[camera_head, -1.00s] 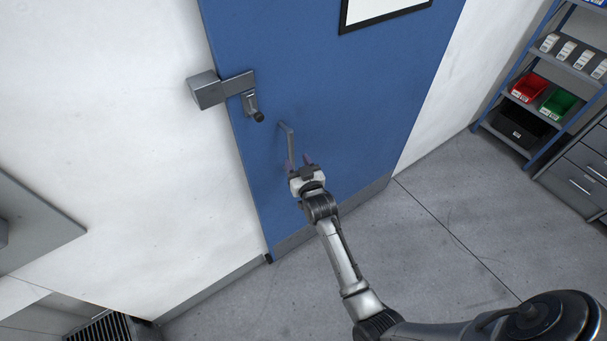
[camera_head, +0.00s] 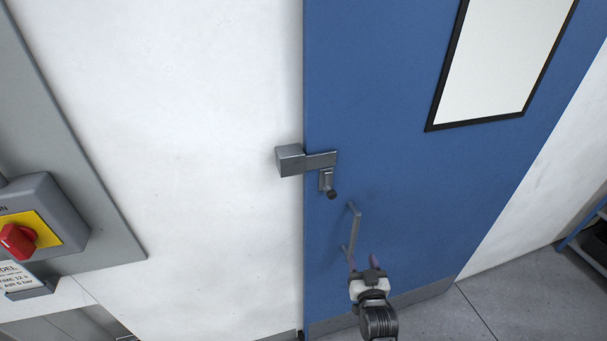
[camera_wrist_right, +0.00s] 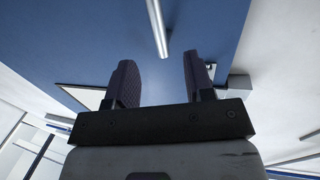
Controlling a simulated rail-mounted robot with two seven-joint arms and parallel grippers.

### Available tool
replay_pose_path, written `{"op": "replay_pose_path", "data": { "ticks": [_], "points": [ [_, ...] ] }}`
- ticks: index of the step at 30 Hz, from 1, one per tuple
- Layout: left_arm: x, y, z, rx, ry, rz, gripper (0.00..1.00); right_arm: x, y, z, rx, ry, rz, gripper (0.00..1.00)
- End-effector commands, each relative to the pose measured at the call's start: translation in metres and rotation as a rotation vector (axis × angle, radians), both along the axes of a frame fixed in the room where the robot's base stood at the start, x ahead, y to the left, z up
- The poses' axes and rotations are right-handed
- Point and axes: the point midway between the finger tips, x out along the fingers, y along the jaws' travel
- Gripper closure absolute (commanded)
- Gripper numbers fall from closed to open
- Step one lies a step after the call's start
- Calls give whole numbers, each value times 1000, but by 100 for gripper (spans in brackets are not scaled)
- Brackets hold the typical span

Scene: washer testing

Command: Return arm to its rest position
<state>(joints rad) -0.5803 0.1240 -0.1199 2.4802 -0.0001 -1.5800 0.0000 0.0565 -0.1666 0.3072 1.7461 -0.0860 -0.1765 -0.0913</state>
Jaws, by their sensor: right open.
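My right gripper (camera_head: 364,263) is in front of the blue door (camera_head: 400,190), just below and beside its grey bar handle (camera_head: 355,225). In the right wrist view the two fingers of my right gripper (camera_wrist_right: 160,85) stand apart with nothing between them. The bar handle (camera_wrist_right: 158,28) lies beyond the fingertips there, and I see no contact. My left gripper is not in view.
A grey latch (camera_head: 308,160) with a small lever (camera_head: 328,184) sits at the door's left edge. A grey panel with a red knob (camera_head: 18,240) is at the far left. A blue shelf (camera_head: 585,240) stands at the right. Some bare floor (camera_head: 500,290) shows.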

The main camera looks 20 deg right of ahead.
Motion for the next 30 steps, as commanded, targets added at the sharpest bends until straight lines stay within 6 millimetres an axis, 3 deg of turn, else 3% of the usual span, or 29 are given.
{"op": "replay_pose_path", "data": {
  "ticks": [5,13,16,20,26,30],
  "points": [
    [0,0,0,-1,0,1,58,0,0,-4,17,22,2,52],
    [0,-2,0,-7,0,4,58,-11,8,-49,177,357,31,52],
    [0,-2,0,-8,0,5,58,-23,21,-44,241,485,58,52],
    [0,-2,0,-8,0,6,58,-39,40,-22,279,607,109,52],
    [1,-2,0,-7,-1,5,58,-94,70,0,259,795,191,52],
    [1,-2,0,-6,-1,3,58,-156,93,1,189,925,263,52]
  ]
}}
